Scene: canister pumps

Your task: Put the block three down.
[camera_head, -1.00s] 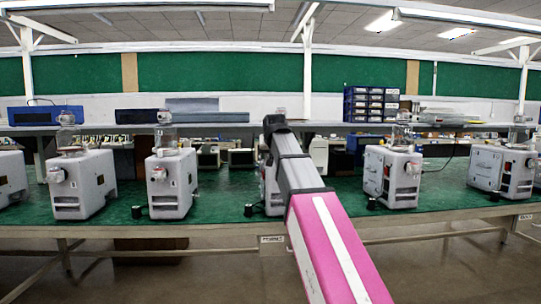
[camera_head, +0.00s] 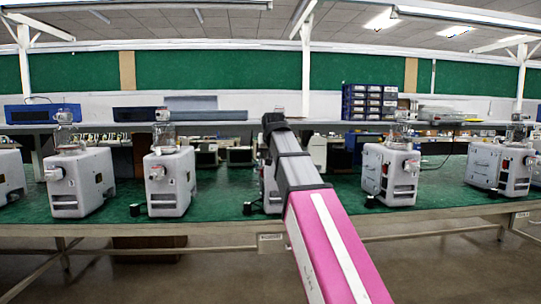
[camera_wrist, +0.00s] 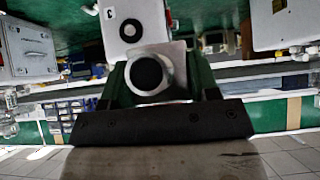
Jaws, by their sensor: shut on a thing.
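My gripper (camera_wrist: 156,82) shows in the wrist view, with its dark fingers on both sides of a pale, round piece with a black centre (camera_wrist: 148,76). The piece is close in front of a white pump body (camera_wrist: 134,22) with a round black spot. I cannot tell whether they touch. In the head view my arm covers the gripper and most of the pump (camera_head: 271,188) behind it.
A shelf with blue bins (camera_head: 368,102) runs behind.

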